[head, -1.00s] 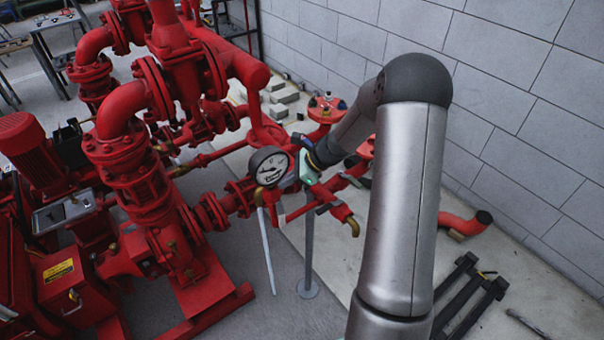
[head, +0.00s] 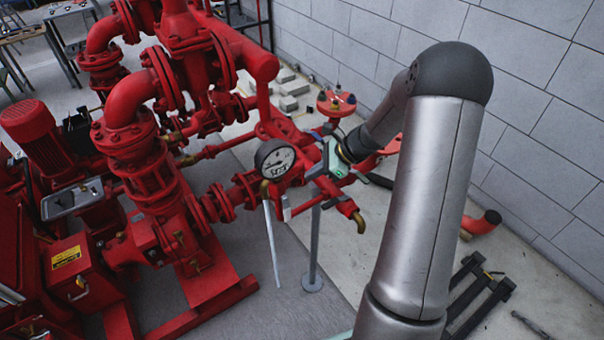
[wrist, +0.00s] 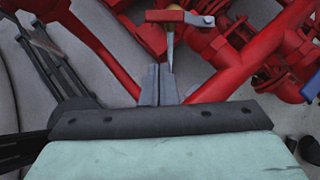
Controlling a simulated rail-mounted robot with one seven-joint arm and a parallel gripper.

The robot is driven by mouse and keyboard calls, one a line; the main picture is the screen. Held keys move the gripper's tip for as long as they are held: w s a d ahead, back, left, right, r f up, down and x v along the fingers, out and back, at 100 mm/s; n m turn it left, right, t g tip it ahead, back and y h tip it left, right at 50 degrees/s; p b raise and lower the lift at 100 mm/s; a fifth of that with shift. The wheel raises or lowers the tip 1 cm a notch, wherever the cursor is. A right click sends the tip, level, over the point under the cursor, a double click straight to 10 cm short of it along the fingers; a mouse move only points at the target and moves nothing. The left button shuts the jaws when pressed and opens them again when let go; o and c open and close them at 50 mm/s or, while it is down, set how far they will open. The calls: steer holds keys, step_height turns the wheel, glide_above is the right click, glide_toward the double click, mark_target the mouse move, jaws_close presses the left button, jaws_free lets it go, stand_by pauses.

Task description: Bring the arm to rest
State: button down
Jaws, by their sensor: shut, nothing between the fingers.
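My arm reaches from the lower right of the head view toward the red pipework. My gripper (wrist: 158,88) shows in the wrist view with its grey fingers shut together and nothing between them. In the head view the gripper end is small and partly hidden beside the pressure gauge. Just beyond the fingertips in the wrist view is a red handle with a metal lever (wrist: 180,18) on a pipe fitting. I cannot tell whether the fingertips touch it. A white-faced pressure gauge (head: 275,160) stands left of my wrist in the head view.
The red pump pipework (head: 140,160) fills the left and middle. A grey block wall (head: 540,120) runs along the right. Black bars (head: 475,290) and a red elbow pipe (head: 482,224) lie on the floor at right. Open floor (head: 300,320) shows at bottom centre.

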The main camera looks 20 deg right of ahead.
steer(key=s+a+v, duration=0.1)
steer(key=v, duration=0.6)
steer(key=s+a+r+n+g+h, duration=0.2)
steer(key=s+a+r+n, duration=0.1)
steer(key=s+a+n, duration=0.25)
steer(key=s+a+r+n+g+h, duration=0.1)
steer(key=s+a+r+n+h, duration=0.15)
steer(key=s+a+n, duration=0.35)
steer(key=s+r+n+h, duration=0.1)
steer(key=s+n+h, duration=0.3)
steer(key=s+n, duration=0.7)
steer(key=s, duration=0.2)
steer(key=shift+s+a+b, duration=0.25)
steer(key=shift+b, duration=0.05)
stand_by(3.7)
